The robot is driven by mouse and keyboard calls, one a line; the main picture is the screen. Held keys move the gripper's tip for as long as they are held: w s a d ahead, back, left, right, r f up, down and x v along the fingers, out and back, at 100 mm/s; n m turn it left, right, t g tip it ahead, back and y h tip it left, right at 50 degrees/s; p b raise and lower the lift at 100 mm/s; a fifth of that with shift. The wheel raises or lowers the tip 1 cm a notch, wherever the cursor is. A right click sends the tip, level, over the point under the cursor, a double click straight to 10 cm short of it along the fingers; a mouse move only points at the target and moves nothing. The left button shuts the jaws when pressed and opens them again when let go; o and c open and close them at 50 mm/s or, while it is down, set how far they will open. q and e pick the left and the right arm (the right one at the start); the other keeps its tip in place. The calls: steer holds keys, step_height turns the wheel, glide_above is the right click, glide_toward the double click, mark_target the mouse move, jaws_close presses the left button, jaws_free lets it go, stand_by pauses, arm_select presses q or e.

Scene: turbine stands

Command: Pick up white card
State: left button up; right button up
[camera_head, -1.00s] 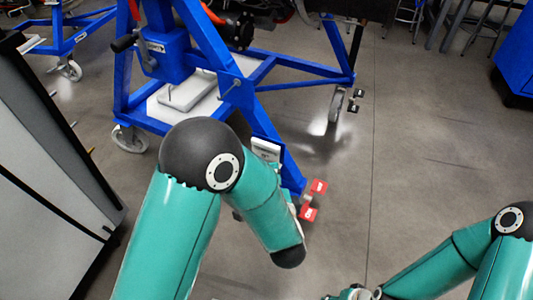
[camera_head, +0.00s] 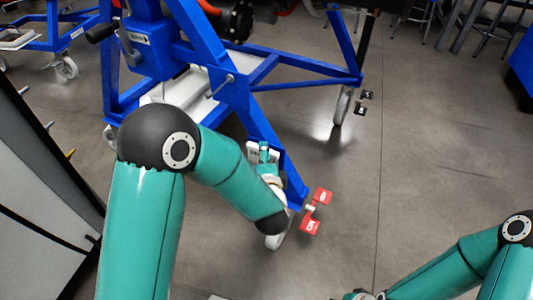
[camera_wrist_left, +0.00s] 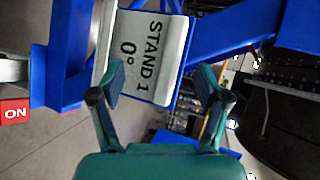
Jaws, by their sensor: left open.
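The white card (camera_wrist_left: 148,45), printed "STAND 1 0°", is on the blue stand and fills the upper middle of the left wrist view, its text turned sideways. It also shows small in the head view (camera_head: 252,152), partly covered by my left gripper. My left gripper (camera_wrist_left: 160,88) is open, and the card lies ahead of its spread fingers. The left finger overlaps the card's lower left side in the picture; I cannot tell whether they touch.
The blue stand frame (camera_head: 290,85) surrounds the card, with caster wheels and red "ON" brake pedals (camera_head: 310,226) close by. A grey cabinet (camera_head: 35,200) stands at left. Open floor (camera_head: 440,150) lies to the right.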

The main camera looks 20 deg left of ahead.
arm_select(q)
steer(key=shift+w+a+f, duration=0.3)
steer(key=shift+w+a, duration=0.05)
steer(key=shift+w, duration=0.25)
steer(key=shift+d, duration=0.15)
steer(key=c, duration=1.2)
